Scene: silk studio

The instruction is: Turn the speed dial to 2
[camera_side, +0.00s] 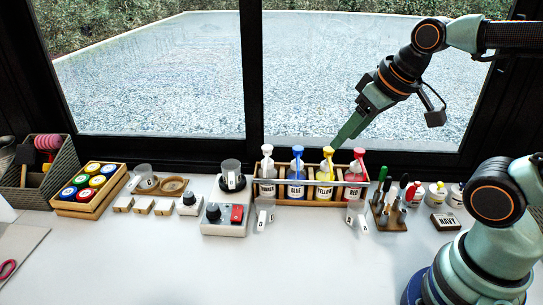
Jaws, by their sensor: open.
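A black dial (213,212) sits on the front left of a white device (224,229) at the centre-left of the table. A red switch (237,213) is beside it on the right. A second dark dial (188,198) is on a small white box to the left. I cannot tell from the markings which is the speed dial, or read either setting. My gripper (338,143) is open and empty, high above the bottle rack, to the right of both dials and apart from them. Its fingers point down and left.
A wooden rack (265,199) holds several coloured-cap bottles. Small clear cups, a tool block (390,222) and a jar crate (77,210) stand around. The front table (260,275) is clear.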

